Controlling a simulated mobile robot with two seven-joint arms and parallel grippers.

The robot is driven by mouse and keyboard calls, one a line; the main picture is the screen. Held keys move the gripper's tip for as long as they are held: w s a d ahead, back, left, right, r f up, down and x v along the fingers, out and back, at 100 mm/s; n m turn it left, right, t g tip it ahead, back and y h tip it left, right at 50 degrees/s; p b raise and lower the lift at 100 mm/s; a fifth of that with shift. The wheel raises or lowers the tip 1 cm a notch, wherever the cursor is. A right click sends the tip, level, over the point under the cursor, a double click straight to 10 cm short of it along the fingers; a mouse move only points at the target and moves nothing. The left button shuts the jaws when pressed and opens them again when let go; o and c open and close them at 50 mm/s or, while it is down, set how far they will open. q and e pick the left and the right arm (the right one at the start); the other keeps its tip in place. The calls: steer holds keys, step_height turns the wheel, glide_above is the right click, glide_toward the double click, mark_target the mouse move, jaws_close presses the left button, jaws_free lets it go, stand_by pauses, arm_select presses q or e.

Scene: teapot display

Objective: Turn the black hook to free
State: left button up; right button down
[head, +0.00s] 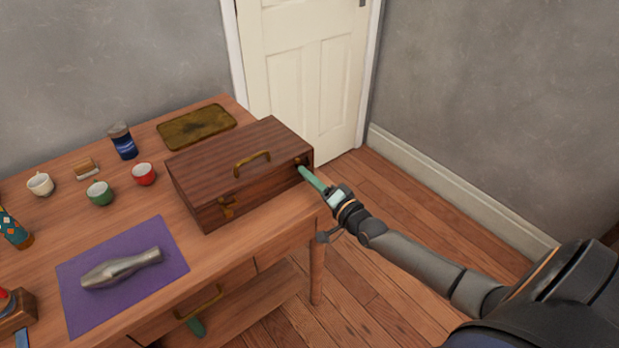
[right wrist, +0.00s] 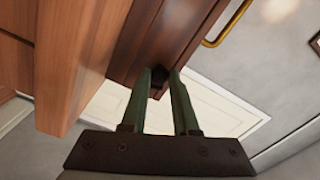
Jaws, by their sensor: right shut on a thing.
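A dark wooden box (head: 225,172) with a brass handle on its shut lid stands at the right end of the table. The small black hook (right wrist: 157,76) is on the box's front; in the head view it is mostly hidden at the right end of the front, by the fingertips. My right gripper (head: 303,170) reaches in from the right and is shut on the hook. In the right wrist view its two green fingers (right wrist: 163,80) have the hook between their tips. A brownish latch (head: 227,207) sits at the left of the box's front. My left gripper is not seen.
The wooden table (head: 200,237) also bears a purple mat (head: 85,309) with a metal vessel, several cups, a dark blue tin (head: 123,142) and an old brass-coloured tray (head: 190,128). A white door (head: 305,70) is behind. The floor to the right is clear.

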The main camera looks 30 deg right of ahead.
stand_by(0.3)
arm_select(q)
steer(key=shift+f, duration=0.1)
arm_select(e)
steer(key=c, duration=0.7)
jaws_free()
steer(key=shift+s, duration=0.55)
arm_select(q)
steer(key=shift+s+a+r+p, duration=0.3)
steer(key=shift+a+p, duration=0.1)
steer(key=shift+p, duration=0.25)
arm_select(e)
steer(key=s, duration=0.7)
steer(key=s+d, duration=0.1)
steer(key=s, duration=0.3)
steer(key=shift+s, duration=0.2)
